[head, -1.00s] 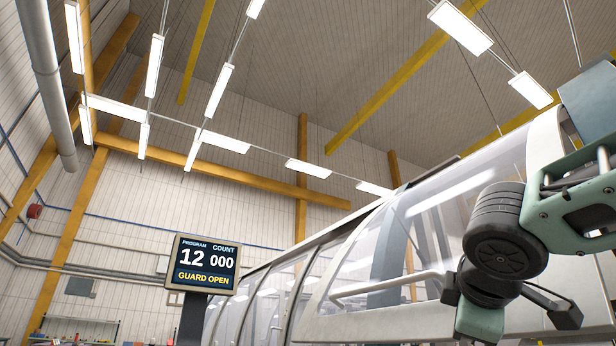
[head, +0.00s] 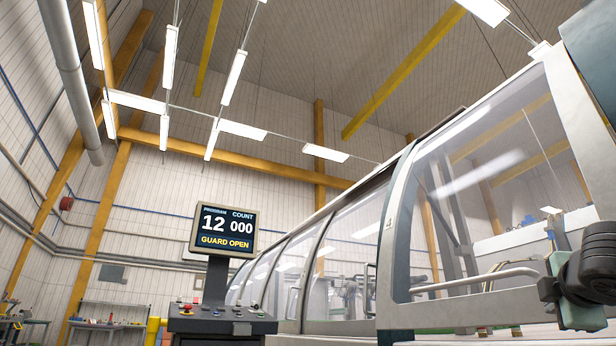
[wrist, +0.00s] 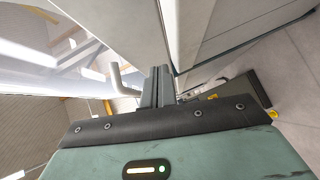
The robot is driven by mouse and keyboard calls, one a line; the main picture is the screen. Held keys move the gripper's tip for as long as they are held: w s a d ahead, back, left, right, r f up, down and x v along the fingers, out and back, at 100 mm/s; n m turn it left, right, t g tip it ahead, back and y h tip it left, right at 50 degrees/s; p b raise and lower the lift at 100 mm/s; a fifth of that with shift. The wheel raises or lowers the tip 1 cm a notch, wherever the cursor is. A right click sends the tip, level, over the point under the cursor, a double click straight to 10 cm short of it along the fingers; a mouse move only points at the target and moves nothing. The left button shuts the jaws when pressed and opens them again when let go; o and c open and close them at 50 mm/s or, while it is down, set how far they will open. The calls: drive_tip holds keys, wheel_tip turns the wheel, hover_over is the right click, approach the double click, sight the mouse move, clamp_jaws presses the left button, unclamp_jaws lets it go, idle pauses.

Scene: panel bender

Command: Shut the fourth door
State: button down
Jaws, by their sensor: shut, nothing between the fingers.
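The nearest clear curved door (head: 500,180), with a pale frame, fills the right of the head view. Its frame stands proud of the neighbouring doors, with a dark gap along its left side. A pale bar handle (head: 475,281) runs along its lower part. In the wrist view, my gripper (wrist: 158,76) is shut and empty, its fingers just right of a pale bar end (wrist: 122,80) that looks like the handle. I cannot tell whether they touch. In the head view my wrist is cut off at the right edge and the fingertips are unclear.
A screen (head: 224,230) reads "PROGRAM 12, COUNT 000, GUARD OPEN". It stands on a control console (head: 222,322) with a red button, left of the doors. More clear doors (head: 302,265) run back in a row. A bench (head: 105,330) stands far left.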

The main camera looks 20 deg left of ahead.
drive_tip(key=shift+w+d+f+b, duration=0.4)
drive_tip(key=shift+w+d+f, duration=0.1)
drive_tip(key=shift+w+d, duration=0.25)
drive_tip(key=shift+a, duration=0.15)
